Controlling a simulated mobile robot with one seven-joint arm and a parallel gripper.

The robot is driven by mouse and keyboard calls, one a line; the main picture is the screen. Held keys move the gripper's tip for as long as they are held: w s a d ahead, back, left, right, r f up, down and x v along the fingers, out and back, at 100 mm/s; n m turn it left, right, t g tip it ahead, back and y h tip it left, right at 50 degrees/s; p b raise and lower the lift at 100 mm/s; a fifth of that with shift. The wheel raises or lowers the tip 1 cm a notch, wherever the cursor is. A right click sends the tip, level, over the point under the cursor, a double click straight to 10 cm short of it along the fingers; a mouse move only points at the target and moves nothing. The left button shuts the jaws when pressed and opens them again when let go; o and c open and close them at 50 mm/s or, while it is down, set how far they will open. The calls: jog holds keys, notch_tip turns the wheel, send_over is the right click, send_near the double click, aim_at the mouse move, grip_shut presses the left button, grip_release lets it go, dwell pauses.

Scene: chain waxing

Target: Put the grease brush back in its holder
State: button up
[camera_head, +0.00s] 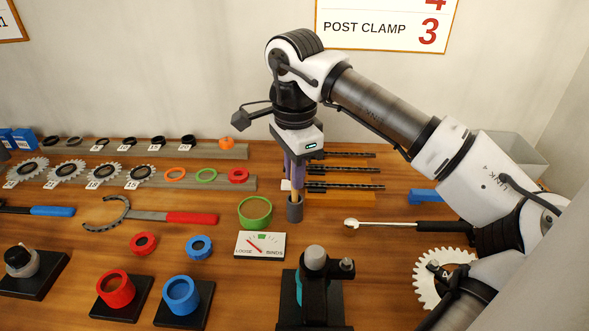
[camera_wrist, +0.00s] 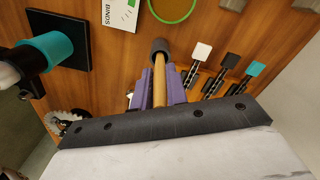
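My gripper (camera_head: 294,180) points down with its purple fingers on both sides of the grease brush's wooden handle (camera_wrist: 160,82). The fingers look shut on the handle, as also shows in the wrist view (camera_wrist: 160,95). The handle's lower end meets a dark grey cylinder (camera_head: 295,210), which also shows in the wrist view (camera_wrist: 161,48). I cannot tell whether this cylinder is the holder around the brush or part of the brush itself. The bristles are not visible. The brush looks about upright.
A green ring (camera_head: 255,200) and a LOOSE/BINDS gauge (camera_head: 260,254) are close on the left. Dark chain strips (camera_head: 350,186) lie behind on the right. A clamp post (camera_head: 315,285) stands in front. A silver-tipped tool (camera_head: 390,225) lies to the right.

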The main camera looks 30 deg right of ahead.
jog(key=o, duration=0.5)
jog(key=shift+c, duration=0.2)
jog(key=shift+r, duration=0.1)
notch_tip(320, 180, up, 14)
jog(key=p, duration=0.9)
jog(key=shift+f, duration=0.2)
